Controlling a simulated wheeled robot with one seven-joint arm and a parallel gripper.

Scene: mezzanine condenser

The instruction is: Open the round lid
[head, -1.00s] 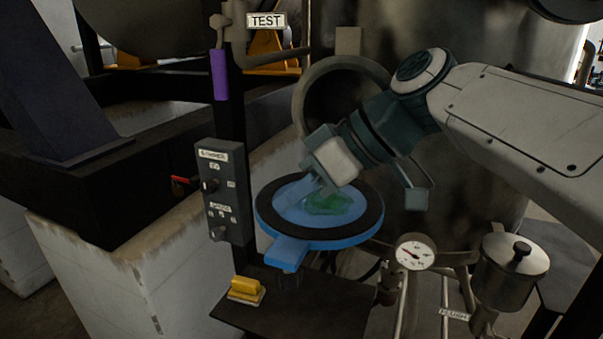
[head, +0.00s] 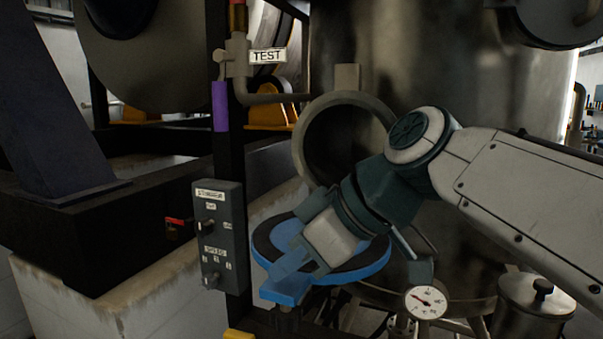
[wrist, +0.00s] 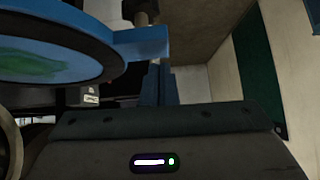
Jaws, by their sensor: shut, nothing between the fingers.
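The round lid (head: 374,262) is blue with a black ring and hangs swung down below the round port (head: 345,140) on the metal tank, so the port mouth is uncovered. Its inner face with a green patch shows in the wrist view (wrist: 45,62). A blue tab (wrist: 145,42) sticks out from the lid's rim; in the head view my gripper partly covers it. My gripper (head: 282,276) is shut and empty, with its fingers at the tab. In the wrist view the fingers (wrist: 158,84) are close to the tab; I cannot tell whether they touch it.
A grey control box (head: 219,236) stands left of the lid. A pipe with a TEST sign (head: 267,56) and a purple handle (head: 220,106) is above it. A pressure gauge (head: 426,302) and a metal pot (head: 536,303) are at the lower right.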

